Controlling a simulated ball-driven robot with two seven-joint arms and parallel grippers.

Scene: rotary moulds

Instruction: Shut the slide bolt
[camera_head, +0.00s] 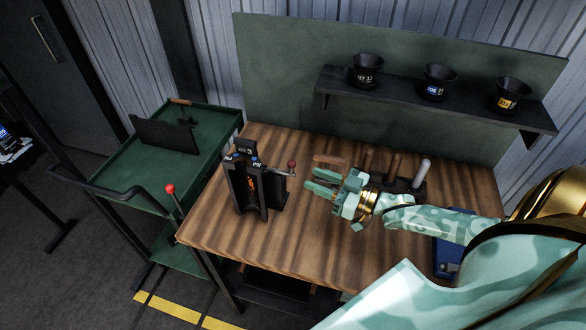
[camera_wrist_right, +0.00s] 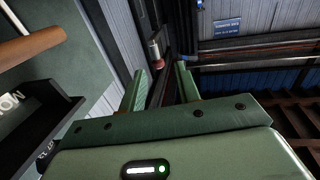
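A black upright mould (camera_head: 258,188) stands on the left part of the wooden table. A rod with a reddish knob (camera_head: 291,165) sticks out from its right side; I take this as the slide bolt, though its exact position in the mould is hard to tell. My right gripper (camera_head: 309,181) is just right of the knob, fingers pointing left at the mould, open and empty. In the right wrist view, a reddish-brown knob (camera_wrist_right: 155,50) shows beyond the gap between the open fingers (camera_wrist_right: 160,75), apart from them. My left gripper is out of view.
A rack with several upright handles (camera_head: 396,182) stands behind my right wrist. A shelf (camera_head: 400,93) with three black cups hangs above. A green trolley (camera_head: 140,180) stands left. The table's front left (camera_head: 225,240) is clear.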

